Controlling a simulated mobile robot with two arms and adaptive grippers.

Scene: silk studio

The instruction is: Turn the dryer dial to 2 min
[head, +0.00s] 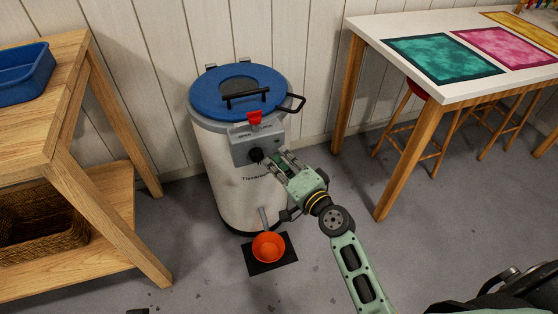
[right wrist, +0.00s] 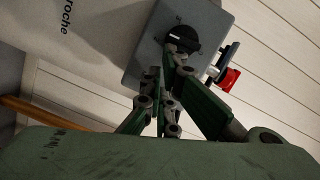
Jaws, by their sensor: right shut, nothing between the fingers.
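The dryer (head: 236,183) is a white drum with a blue lid, standing against the wall in the head view. Its grey control box (head: 243,150) carries a black dial (head: 256,155).
A red switch (head: 254,117) sits above the box, and a black handle (head: 292,104) juts from the lid's right. A wooden bench (head: 75,165) is left, a white-topped table (head: 364,30) right.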

